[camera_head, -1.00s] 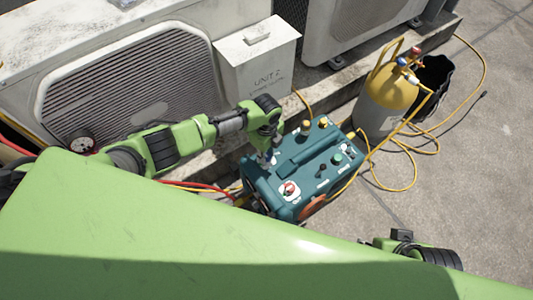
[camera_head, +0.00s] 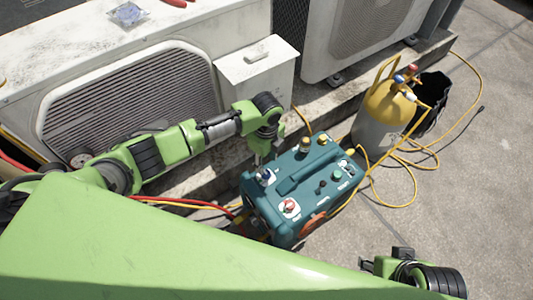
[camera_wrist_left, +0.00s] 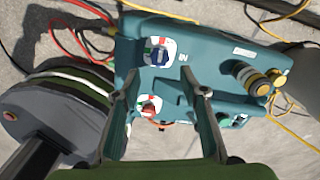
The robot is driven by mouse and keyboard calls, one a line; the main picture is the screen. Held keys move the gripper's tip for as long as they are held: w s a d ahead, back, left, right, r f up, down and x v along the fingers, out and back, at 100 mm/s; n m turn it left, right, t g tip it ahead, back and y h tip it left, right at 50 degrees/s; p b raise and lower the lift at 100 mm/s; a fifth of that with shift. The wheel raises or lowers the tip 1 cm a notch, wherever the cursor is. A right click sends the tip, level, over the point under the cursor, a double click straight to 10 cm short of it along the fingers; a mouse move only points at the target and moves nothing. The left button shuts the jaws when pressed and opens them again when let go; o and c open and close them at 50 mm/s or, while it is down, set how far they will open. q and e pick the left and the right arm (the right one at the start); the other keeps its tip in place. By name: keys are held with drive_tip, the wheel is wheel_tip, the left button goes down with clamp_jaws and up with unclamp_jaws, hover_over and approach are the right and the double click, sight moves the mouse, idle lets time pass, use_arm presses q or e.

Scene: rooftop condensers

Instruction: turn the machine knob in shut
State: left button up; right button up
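The teal machine (camera_head: 310,190) stands on the roof floor. Its blue knob (camera_head: 265,176) sits on a pale dial at the machine's left end. In the left wrist view the blue knob (camera_wrist_left: 157,56) is beside the word IN. A red knob (camera_head: 289,206) is nearer to me; in the wrist view it (camera_wrist_left: 149,108) shows between the fingers. My left gripper (camera_head: 262,156) is just behind the blue knob in the head view. In the wrist view its fingers (camera_wrist_left: 160,80) are apart and empty. My right arm shows at the bottom right; its fingers are not clear.
A yellow-topped grey cylinder (camera_head: 385,115) with hoses stands right of the machine. A white box (camera_head: 255,80) and condenser units are behind. Red and yellow hoses (camera_head: 185,203) run at the machine's left. Open concrete lies to the right.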

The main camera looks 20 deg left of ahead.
use_arm(q)
drive_tip(key=shift+r, duration=2.4)
